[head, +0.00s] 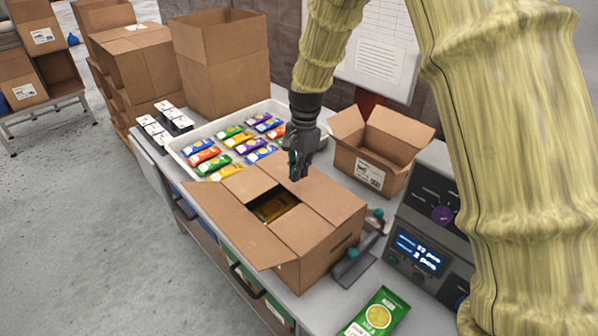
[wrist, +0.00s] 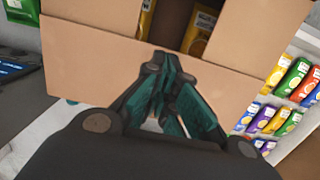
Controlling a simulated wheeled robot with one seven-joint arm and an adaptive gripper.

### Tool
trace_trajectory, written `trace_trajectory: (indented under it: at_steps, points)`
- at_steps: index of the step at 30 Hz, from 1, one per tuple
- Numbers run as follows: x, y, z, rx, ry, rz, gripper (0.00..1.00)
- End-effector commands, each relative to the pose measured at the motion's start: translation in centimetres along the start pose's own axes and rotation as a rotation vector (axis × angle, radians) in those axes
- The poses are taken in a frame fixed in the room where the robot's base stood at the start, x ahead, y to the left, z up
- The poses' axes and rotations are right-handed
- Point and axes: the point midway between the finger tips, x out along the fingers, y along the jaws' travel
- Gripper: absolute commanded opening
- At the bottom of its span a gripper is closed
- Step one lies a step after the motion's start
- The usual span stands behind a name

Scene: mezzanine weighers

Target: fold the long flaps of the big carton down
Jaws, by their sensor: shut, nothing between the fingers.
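The big carton (head: 318,262) stands on the bench in the middle of the head view. Its left long flap (head: 232,226) is spread outward. Its two short flaps (head: 250,182) (head: 302,232) lie inward, with a dark gap between them showing yellow packs (head: 272,208). The right long flap (head: 328,197) looks nearly level; its exact angle is unclear. My gripper (head: 297,175) is shut and empty, fingertips down by this flap. In the wrist view, the shut fingers (wrist: 165,65) overlap a broad cardboard panel (wrist: 95,58), with the opening beyond. Contact is unclear.
A white tray (head: 181,157) of colourful packs lies behind the carton. A smaller open carton (head: 376,150) stands at the right back. A scale console (head: 425,240) and a green pack (head: 378,314) are at the right front. Tall cartons (head: 222,65) stand at the back.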

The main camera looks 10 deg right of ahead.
Motion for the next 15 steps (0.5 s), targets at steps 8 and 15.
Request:
trace_trajectory:
  at_steps: [8,15]
  points:
    - [-2.3,0.0,0.1,0.001,0.001,-0.001,0.0]
    - [-5.2,0.0,0.5,0.0,0.002,-0.002,0.0]
